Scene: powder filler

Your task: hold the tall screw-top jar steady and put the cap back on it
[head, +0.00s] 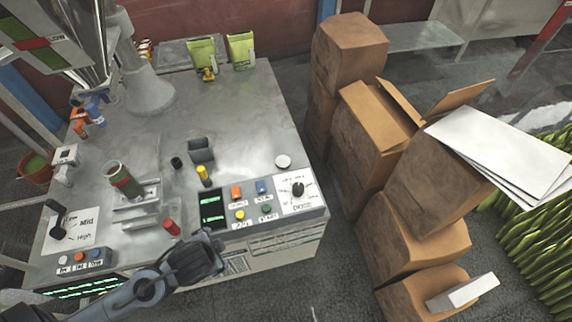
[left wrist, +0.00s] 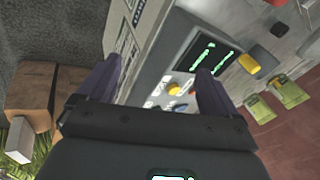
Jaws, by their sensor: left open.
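A round white disc (head: 283,161), possibly the cap, lies flat near the right edge of the top. A small black cylinder (head: 177,163) stands between them; I cannot tell if that is a cap. My left gripper (head: 208,256) is in front of the control panel, right of and nearer than the jar. It is open and empty in the left wrist view (left wrist: 157,82). My right gripper is not visible.
Knobs and buttons crowd the front panel (head: 297,190). Green pouches (head: 240,50) are at the back. Stacked cardboard boxes (head: 368,125) stand right. The top's back middle is clear.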

